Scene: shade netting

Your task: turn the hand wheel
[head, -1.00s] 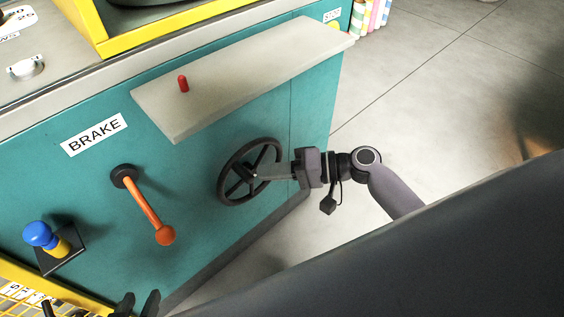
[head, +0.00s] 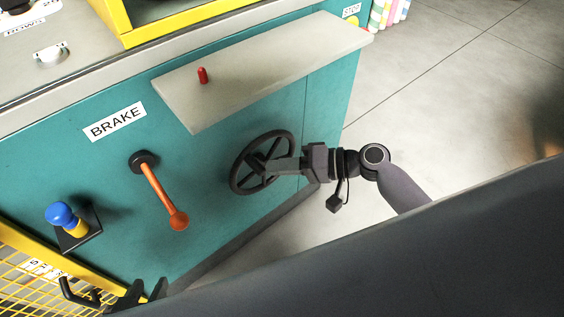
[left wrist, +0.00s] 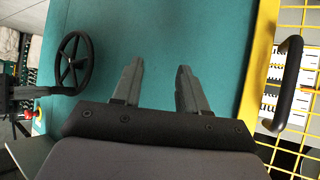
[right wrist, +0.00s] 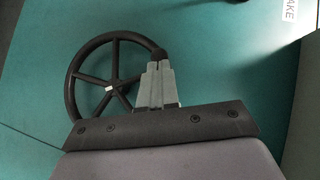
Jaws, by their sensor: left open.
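The dark hand wheel (head: 235,176) is on the teal panel, below the grey shelf. It also shows in the left wrist view (left wrist: 74,63) and in the right wrist view (right wrist: 111,83). My right gripper (head: 270,166) is at the wheel, its fingers covering part of it. In the right wrist view its fingers (right wrist: 157,68) are close together at the knob on the rim and appear shut on it.
An orange lever (head: 162,192) under the BRAKE label (head: 114,122) is left of the wheel. A blue-topped knob (head: 62,214) is further left. A grey shelf (head: 270,68) with a red peg (head: 203,75) juts out above. Yellow mesh (head: 35,275) is at lower left.

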